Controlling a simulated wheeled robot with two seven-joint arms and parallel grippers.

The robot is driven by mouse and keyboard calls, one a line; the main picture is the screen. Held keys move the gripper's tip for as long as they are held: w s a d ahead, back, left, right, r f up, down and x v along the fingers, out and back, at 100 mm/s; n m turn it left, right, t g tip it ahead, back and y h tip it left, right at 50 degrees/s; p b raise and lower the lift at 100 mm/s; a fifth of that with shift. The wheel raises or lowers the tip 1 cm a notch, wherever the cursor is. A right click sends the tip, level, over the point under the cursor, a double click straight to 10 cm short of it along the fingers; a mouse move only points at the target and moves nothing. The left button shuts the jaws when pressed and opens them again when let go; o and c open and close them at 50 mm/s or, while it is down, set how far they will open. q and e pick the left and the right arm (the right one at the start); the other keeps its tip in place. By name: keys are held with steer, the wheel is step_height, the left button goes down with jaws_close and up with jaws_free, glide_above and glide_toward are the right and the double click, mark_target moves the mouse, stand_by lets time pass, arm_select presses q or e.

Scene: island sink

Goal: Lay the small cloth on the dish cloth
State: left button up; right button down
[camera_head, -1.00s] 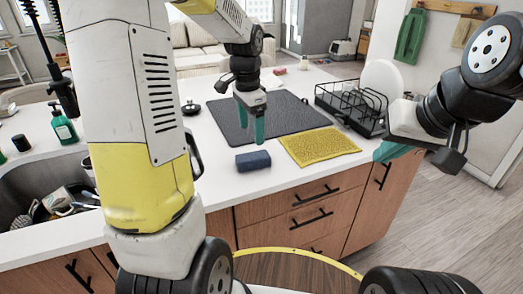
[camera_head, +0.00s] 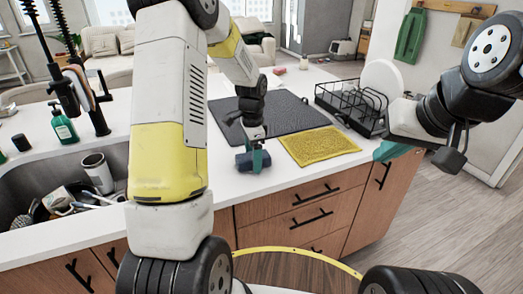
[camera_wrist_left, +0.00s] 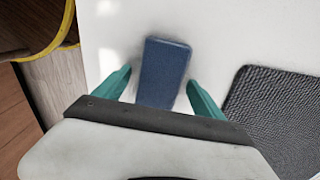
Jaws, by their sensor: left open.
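The small cloth is a dark blue folded block (camera_head: 241,163) on the white counter near its front edge; it also shows in the left wrist view (camera_wrist_left: 165,72). My left gripper (camera_head: 254,161) is open over it, with one teal finger on either side in the left wrist view (camera_wrist_left: 158,82) and gaps between fingers and cloth. The gripper partly hides the cloth in the head view. The yellow dish cloth (camera_head: 318,146) lies flat on the counter just right of it. My right gripper (camera_head: 388,151) is off the counter's right side; its finger opening cannot be made out.
A dark textured mat (camera_head: 285,112) lies behind the two cloths. A black wire dish rack (camera_head: 350,105) with a white plate (camera_head: 382,78) stands at the right. A sink (camera_head: 40,180) with dishes is at the left, with a green soap bottle (camera_head: 63,125) behind.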

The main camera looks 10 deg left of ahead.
arm_select(q)
steer(key=shift+r, duration=0.1)
steer(key=c, duration=1.6)
